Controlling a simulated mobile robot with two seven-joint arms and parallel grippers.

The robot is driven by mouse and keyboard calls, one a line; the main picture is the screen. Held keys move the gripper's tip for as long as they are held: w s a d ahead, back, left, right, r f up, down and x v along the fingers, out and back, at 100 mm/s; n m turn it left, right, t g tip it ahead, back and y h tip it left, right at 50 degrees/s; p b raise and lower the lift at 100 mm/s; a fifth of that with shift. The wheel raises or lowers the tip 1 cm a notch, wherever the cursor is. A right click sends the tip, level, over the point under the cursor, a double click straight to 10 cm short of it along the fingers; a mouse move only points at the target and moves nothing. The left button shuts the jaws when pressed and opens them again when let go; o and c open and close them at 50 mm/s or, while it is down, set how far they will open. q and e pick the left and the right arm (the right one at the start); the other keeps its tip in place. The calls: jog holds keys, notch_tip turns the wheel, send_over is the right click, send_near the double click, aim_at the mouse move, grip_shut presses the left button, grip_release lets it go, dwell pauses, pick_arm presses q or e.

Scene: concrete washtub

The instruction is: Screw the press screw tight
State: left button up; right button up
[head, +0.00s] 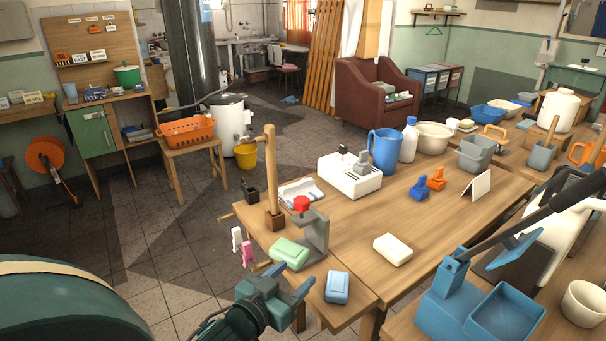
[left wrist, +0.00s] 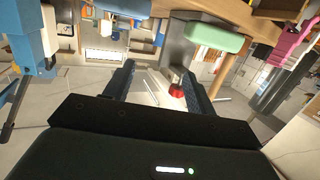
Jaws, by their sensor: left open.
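The press is a grey C-shaped stand (head: 316,236) near the front left corner of the wooden table. Its screw has a red knob (head: 302,203) on top; how tight it sits cannot be told. A pale green soap-like block (head: 289,253) lies beside the stand's foot. My left gripper (head: 289,279) is open and empty, in front of the table corner, below the knob and apart from the press. In the left wrist view the red knob (left wrist: 176,90) shows beyond and between the open fingers (left wrist: 158,72), with the green block (left wrist: 214,37) above. My right gripper is not in view.
A blue block (head: 337,288) and a cream block (head: 393,249) lie near the press. A wooden post (head: 271,175) stands just behind it. A blue device with a long dark lever (head: 450,275) stands at front right. Pink and white figures (head: 247,250) are left of the press.

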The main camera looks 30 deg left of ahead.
pick_arm(q)
jog(key=t+y+p, duration=0.1)
jog(key=t, duration=0.1)
send_near(306, 199)
jog(key=s, duration=0.2)
jog(key=shift+n, duration=0.4)
jog(key=w, duration=0.8)
jog(key=w+a+f+p, duration=0.1)
jog(key=w, duration=0.4)
jog(key=shift+w+a, duration=0.1)
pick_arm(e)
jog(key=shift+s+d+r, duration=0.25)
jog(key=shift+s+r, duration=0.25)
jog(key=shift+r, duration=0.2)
pick_arm(q)
jog(key=shift+c, duration=0.6)
jog(key=c, duration=0.9)
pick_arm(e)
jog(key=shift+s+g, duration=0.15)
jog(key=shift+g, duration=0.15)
pick_arm(q)
jog(key=shift+r+m+h+p, duration=0.1)
jog(key=shift+m+h+p, duration=0.3)
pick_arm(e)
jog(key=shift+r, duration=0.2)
